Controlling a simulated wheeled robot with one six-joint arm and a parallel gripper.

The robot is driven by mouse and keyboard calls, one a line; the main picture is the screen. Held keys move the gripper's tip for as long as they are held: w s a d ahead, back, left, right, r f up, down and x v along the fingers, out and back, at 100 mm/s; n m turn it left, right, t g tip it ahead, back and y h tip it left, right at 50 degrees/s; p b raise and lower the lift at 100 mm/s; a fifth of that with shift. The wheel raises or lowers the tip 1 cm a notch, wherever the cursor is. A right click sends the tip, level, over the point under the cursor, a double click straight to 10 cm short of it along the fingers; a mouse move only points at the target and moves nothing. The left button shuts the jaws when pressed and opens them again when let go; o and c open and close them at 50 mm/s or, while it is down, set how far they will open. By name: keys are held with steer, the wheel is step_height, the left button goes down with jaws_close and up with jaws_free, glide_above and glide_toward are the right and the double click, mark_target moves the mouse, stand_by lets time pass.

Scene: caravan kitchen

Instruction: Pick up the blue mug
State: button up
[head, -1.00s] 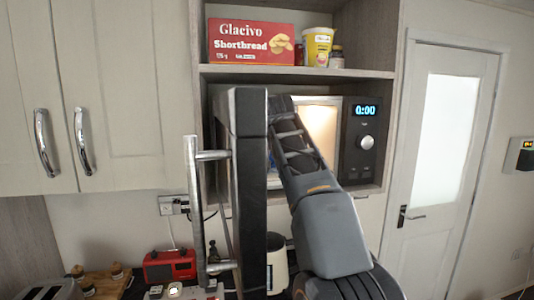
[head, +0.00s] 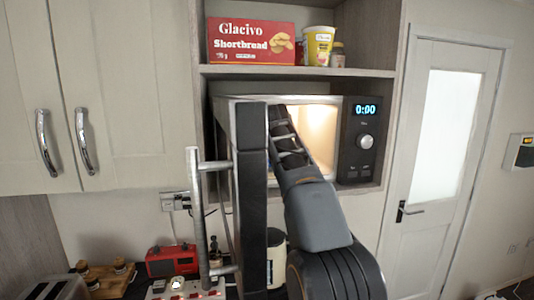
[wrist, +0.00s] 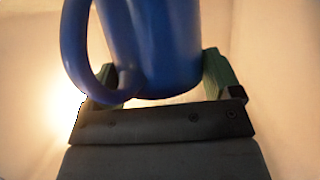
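The blue mug (wrist: 160,45) fills the top middle of the wrist view, with its handle (wrist: 75,55) toward the left. My gripper (wrist: 160,80) has its green fingers on either side of the mug's body, close against it, and appears shut on it. The left finger is partly hidden behind the handle. In the head view only a sliver of blue shows beside the open door; my gripper is hidden there. My arm reaches into the lit microwave (head: 361,160), whose door (head: 251,200) stands open toward me.
The microwave sits in a shelf niche. Above it are a red shortbread box (head: 251,42) and a yellow tub (head: 318,46). The open door with its long handle (head: 197,215) stands close left of my arm. A red radio (head: 172,261) is on the counter below.

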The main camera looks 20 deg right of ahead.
steer(key=c, duration=1.1)
steer(key=shift+r, duration=0.1)
